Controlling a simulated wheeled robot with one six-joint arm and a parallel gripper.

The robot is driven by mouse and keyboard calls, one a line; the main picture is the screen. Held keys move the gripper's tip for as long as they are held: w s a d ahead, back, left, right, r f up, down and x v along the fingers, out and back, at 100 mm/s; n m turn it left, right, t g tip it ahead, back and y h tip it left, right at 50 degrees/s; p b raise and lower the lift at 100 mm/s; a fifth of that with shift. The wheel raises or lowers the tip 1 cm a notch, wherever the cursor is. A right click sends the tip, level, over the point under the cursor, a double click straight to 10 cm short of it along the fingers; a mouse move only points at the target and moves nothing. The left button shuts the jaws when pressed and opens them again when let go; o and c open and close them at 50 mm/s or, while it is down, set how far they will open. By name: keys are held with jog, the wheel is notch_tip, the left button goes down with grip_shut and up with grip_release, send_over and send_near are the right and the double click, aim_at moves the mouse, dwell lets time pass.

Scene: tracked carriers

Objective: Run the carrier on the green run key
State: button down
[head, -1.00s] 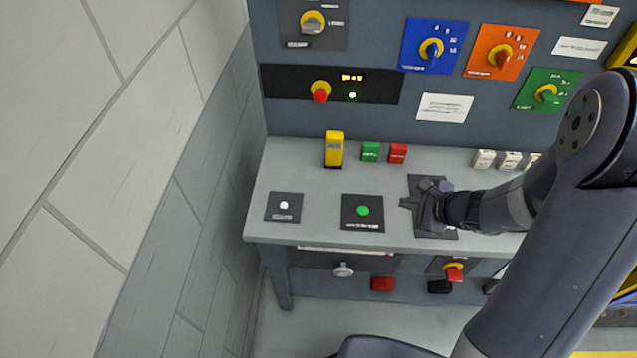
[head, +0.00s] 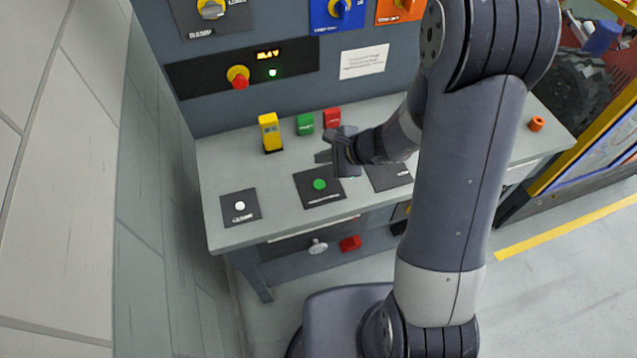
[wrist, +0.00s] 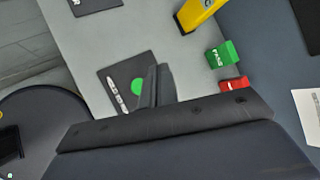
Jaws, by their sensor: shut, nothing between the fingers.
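A round green button (head: 319,184) sits on a black plate on the grey desk; it also shows in the wrist view (wrist: 138,88), partly covered by my fingers. A small green block (head: 305,123) with white lettering stands at the back of the desk, beside a red block (head: 333,117). The wrist view shows the green block (wrist: 222,54) too; I cannot tell which of the two greens is the run key. My gripper (head: 322,156) is shut and empty, just behind and above the green button's plate. I cannot tell whether it touches anything.
A yellow block (head: 270,132) stands left of the green block. A white button (head: 240,205) on a black plate lies at the front left of the desk (head: 215,170). A red knob (head: 237,77) sticks out from the back panel.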

jog(key=b, duration=0.5)
send_over(315, 182)
jog(key=s+d, duration=0.1)
jog(key=d, duration=0.1)
notch_tip(315, 182, down, 7)
jog(key=shift+s+f, duration=0.1)
jog(key=shift+f, duration=0.1)
jog(key=shift+f+b, duration=0.6)
jog(key=shift+b, duration=0.25)
dwell(0.7)
jog(key=shift+f+b, duration=0.4)
jog(key=shift+b, duration=0.3)
jog(key=shift+s+f+b, duration=0.1)
jog(key=shift+f+b, duration=0.35)
jog(key=shift+b, duration=0.15)
dwell(3.8)
